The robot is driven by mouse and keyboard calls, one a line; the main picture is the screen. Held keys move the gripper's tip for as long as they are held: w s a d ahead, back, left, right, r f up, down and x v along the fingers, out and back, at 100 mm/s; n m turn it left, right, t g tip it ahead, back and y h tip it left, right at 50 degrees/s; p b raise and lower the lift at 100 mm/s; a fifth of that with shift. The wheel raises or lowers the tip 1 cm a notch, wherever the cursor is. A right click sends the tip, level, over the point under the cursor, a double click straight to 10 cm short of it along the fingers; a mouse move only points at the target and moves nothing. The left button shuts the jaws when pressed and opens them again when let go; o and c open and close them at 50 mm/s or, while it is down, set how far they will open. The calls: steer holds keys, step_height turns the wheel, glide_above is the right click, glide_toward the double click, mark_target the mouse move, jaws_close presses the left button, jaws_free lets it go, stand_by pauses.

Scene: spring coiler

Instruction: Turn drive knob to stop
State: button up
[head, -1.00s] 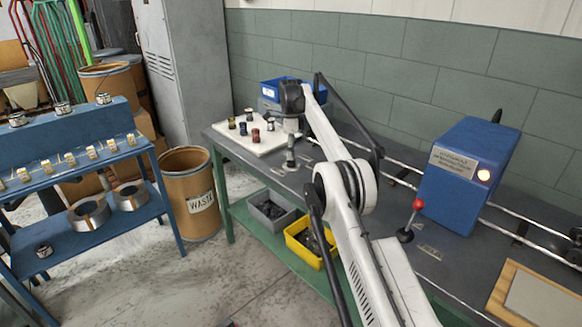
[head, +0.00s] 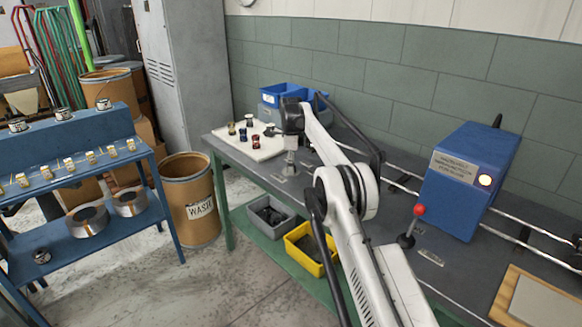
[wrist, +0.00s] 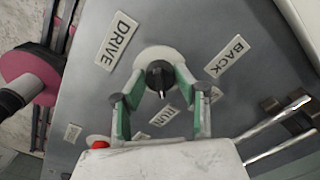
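The drive knob (wrist: 159,76) is small and black with a pale pointer mark, on a round white plate in the wrist view. A DRIVE label (wrist: 117,40) is to its upper left, a BACK label (wrist: 227,57) to its right, and a RUN label (wrist: 164,116) below it. No stop label can be read. My gripper (wrist: 160,80) is open, its green-padded fingers on either side of the knob with gaps visible. I cannot tell how far down the fingers reach. In the head view my gripper (head: 290,166) points down over the bench and the knob cannot be made out.
The bench (head: 330,222) carries a white board (head: 262,152) with several spools, blue bins (head: 283,93), a red-tipped lever (head: 418,211) and a blue machine box (head: 463,190). In the wrist view, a pink disc (wrist: 25,72) is left and metal rods (wrist: 275,130) right.

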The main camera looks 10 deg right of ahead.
steer(key=shift+c, duration=0.7)
steer(key=shift+n+p, duration=0.3)
steer(key=shift+n, duration=0.1)
steer(key=n+p, duration=0.1)
steer(key=n, duration=0.1)
steer(key=shift+r+n, duration=0.1)
steer(key=shift+n, duration=0.3)
steer(key=n+p, duration=0.1)
steer(key=n, duration=0.3)
steer(key=shift+n, duration=0.7)
steer(key=o, duration=1.2)
steer(key=shift+c, duration=0.2)
